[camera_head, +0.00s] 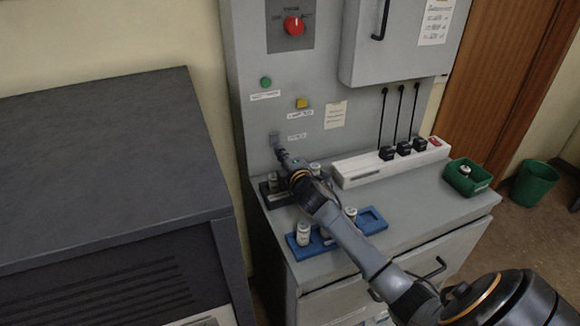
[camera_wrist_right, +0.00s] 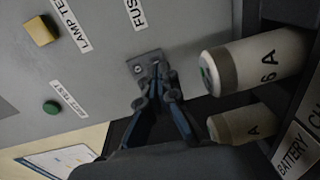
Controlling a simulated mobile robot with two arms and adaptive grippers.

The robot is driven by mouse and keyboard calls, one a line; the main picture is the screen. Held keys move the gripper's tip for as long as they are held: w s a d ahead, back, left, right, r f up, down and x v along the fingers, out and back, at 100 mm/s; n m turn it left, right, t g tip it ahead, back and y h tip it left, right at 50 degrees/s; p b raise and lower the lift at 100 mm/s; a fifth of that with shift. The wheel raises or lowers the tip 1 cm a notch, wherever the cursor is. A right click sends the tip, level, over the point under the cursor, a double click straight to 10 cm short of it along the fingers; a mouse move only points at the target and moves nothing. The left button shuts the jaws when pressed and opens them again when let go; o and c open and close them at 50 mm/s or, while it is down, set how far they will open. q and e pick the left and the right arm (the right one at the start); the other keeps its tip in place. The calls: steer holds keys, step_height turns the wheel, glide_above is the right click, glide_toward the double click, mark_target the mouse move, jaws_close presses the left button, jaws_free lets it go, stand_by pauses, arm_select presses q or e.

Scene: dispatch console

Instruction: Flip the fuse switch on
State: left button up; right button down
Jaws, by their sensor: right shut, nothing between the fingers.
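The fuse switch (camera_head: 274,137) is a small grey plate low on the grey console panel, beside a white label. In the right wrist view the switch plate (camera_wrist_right: 137,67) shows beside the "FUSE" label, with a small round screw on it. My right gripper (camera_head: 281,154) reaches the panel just below the plate. In the right wrist view the right gripper (camera_wrist_right: 158,82) is shut and empty, its fingertips over the plate's edge. The fingers cover part of the switch, so I cannot tell its lever's position or whether they touch it. My left gripper is out of view.
A blue tray (camera_head: 372,221) with white fuses lies on the ledge under my arm. A white power strip (camera_head: 362,172) and green bin (camera_head: 467,184) lie to the right. A green button (camera_head: 265,82) sits above.

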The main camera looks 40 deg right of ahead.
steer(key=v, duration=0.9)
steer(key=shift+s+a, duration=0.1)
steer(key=shift+s, duration=0.1)
